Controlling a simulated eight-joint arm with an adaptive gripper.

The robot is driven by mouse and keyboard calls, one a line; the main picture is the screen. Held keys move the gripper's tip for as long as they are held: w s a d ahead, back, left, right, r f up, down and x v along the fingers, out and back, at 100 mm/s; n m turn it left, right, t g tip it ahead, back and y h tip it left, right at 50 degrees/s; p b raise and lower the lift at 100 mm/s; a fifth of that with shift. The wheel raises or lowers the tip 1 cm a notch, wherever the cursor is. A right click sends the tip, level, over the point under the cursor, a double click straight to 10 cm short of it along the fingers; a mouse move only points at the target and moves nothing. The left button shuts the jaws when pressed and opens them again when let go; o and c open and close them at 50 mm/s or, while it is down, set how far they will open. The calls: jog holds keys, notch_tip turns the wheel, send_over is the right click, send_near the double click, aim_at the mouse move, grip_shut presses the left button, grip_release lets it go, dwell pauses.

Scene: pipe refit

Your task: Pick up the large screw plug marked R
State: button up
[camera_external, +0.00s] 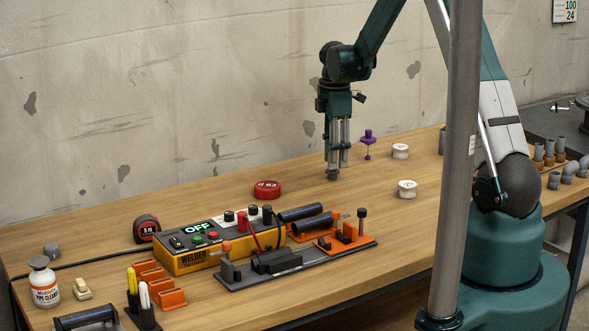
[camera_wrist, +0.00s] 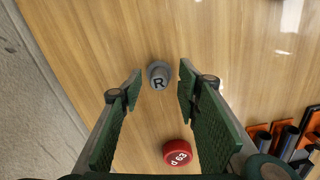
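The screw plug marked R (camera_wrist: 158,74) is a grey round piece on the wooden table, with a black R on it in the wrist view. In the external view the grey plug (camera_external: 333,176) shows just under my fingertips. My gripper (camera_external: 338,165) points straight down over it. In the wrist view my gripper (camera_wrist: 159,88) is open, one green finger on each side, with the plug in line with the gap and nothing held. A gap shows between the plug and each finger. I cannot tell exactly how far the tips are above it.
A red round cap (camera_external: 267,189) lies to the left, also in the wrist view (camera_wrist: 177,152). A purple part (camera_external: 367,144) and white caps (camera_external: 400,151) stand to the right. The welder box (camera_external: 205,243) and orange clamps (camera_external: 328,240) are in front. The table around the plug is clear.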

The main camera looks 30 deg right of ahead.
jog(key=shift+w+f, duration=0.1)
jog(key=shift+f, duration=1.4)
jog(key=shift+c, duration=0.6)
jog(key=c, duration=0.5)
